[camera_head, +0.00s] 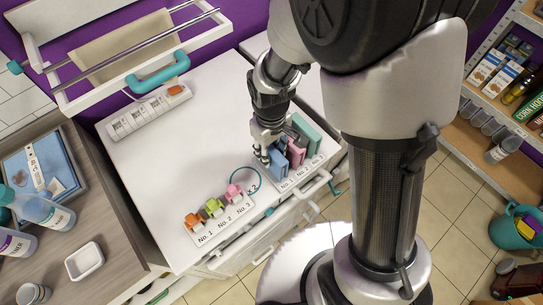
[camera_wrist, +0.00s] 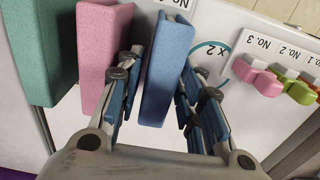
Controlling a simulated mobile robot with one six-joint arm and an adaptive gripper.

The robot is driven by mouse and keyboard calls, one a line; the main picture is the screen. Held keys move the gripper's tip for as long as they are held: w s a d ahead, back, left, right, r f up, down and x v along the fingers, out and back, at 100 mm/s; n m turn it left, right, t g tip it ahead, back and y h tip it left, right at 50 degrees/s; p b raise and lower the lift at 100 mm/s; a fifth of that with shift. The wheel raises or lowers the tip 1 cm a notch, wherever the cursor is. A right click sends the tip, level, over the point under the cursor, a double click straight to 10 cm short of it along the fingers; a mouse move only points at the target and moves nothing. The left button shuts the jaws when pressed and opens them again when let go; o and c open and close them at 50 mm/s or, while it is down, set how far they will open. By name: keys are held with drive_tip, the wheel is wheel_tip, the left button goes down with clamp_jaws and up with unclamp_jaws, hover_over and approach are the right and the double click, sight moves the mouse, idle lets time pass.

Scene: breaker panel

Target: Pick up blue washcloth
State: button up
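The blue washcloth (camera_head: 279,157) stands upright at the left end of a row of cloths on the white worktop in the head view. In the wrist view the blue washcloth (camera_wrist: 166,70) is a flat block in the middle. My gripper (camera_head: 268,149) points down over it. In the wrist view my gripper (camera_wrist: 163,82) is open, with one finger on each side of the blue washcloth; small gaps show between the fingers and the cloth. The left finger is between the blue cloth and the pink cloth (camera_wrist: 105,45). The lower contact is hidden in the head view.
A green cloth (camera_wrist: 50,50) stands beyond the pink one. Orange, green and pink clips (camera_head: 235,191) stand on a labelled strip to the left, near a teal ring (camera_head: 244,180). A power strip (camera_head: 148,112) lies at the back. The worktop's middle is clear.

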wheel_tip(320, 180, down, 5)
drive_tip(key=shift+s+r+b, duration=0.1)
drive_tip(key=shift+b, duration=0.95)
clamp_jaws()
drive_tip(key=shift+r, duration=0.1)
wheel_tip(320, 180, up, 20)
drive_tip(key=p, duration=0.7)
